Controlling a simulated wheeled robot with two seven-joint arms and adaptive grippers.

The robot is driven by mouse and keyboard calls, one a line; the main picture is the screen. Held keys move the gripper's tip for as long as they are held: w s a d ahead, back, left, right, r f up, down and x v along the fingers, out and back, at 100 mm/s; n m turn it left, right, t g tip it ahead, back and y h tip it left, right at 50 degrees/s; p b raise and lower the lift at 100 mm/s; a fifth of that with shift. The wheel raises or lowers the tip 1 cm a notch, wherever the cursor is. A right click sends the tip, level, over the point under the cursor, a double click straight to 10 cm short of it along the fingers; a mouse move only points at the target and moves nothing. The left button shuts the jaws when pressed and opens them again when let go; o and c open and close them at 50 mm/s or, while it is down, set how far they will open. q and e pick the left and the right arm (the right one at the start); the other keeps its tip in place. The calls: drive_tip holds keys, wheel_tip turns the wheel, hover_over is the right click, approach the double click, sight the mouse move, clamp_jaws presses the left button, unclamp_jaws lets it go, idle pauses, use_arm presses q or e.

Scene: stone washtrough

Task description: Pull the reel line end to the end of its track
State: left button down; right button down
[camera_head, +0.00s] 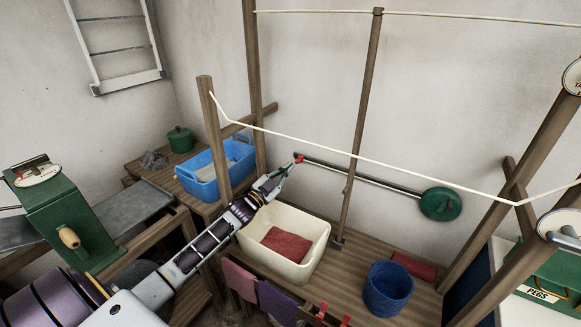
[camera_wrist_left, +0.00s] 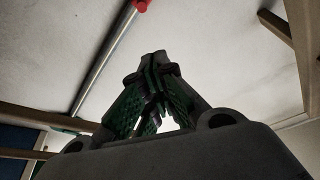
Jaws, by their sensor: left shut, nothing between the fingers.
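A green round reel (camera_head: 440,205) hangs on the back wall at the right. A grey metal track (camera_head: 370,180) runs along the wall from it to the upper left. The red line end (camera_head: 299,159) sits at the track's left end, and it also shows in the left wrist view (camera_wrist_left: 140,5). My left gripper (camera_head: 287,168) is just below and left of the red end in the head view. In the left wrist view its green-padded fingers (camera_wrist_left: 153,75) are shut and empty, apart from the red end.
A cream basin (camera_head: 252,243) with a red cloth stands under my left gripper. A blue basket (camera_head: 187,180), a green lidded pot (camera_head: 180,139) and a blue bucket (camera_head: 388,287) stand around. Wooden posts (camera_head: 360,125) and a white line (camera_head: 380,162) cross the space.

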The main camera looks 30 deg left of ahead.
use_arm(q)
drive_tip(key=shift+s+a+f, duration=0.15)
drive_tip(key=shift+s, duration=0.45)
use_arm(e)
drive_tip(key=shift+s, duration=0.1)
